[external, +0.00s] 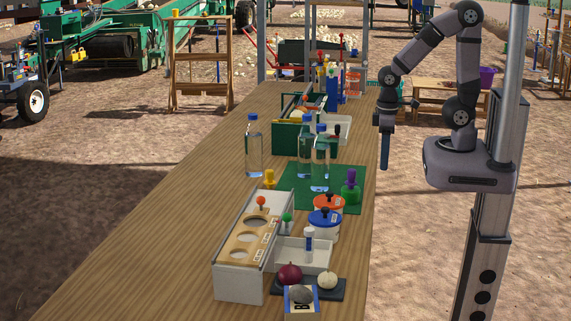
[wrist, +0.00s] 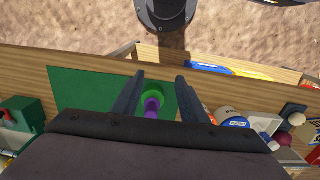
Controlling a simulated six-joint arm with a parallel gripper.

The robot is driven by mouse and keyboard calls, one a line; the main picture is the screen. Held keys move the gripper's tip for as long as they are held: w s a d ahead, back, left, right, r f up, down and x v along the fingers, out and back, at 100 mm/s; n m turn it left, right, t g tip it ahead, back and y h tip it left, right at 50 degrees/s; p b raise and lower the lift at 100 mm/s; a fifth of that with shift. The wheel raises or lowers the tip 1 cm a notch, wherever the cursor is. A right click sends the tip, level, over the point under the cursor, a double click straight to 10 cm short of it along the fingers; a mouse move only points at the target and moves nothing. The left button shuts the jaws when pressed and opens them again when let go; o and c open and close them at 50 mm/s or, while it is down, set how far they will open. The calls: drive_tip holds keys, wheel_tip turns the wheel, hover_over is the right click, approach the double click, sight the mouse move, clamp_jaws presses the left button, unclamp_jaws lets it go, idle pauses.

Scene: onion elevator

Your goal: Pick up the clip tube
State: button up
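My gripper (external: 384,152) hangs pointing down beyond the right edge of the wooden table, beside the green mat. In the wrist view its two fingers (wrist: 159,78) are apart with nothing held. A green jar-like thing with a purple top (external: 350,187) stands on the mat's right part; in the wrist view it (wrist: 152,104) shows between the fingers, further below. A small white tube with a blue cap (external: 309,238) stands upright at the white tray. I cannot tell for sure which of these is the clip tube.
Clear bottles with blue caps (external: 254,147) stand on and beside the green mat (external: 290,190). Orange-lidded (external: 329,203) and blue-lidded (external: 325,222) pots stand near the table's right edge. A white tray (external: 318,256), a sizing board (external: 248,238) and onions (external: 289,274) are nearer the camera. The table's left side is clear.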

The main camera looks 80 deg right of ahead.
sight(309, 246)
drive_tip(key=shift+o, duration=0.4)
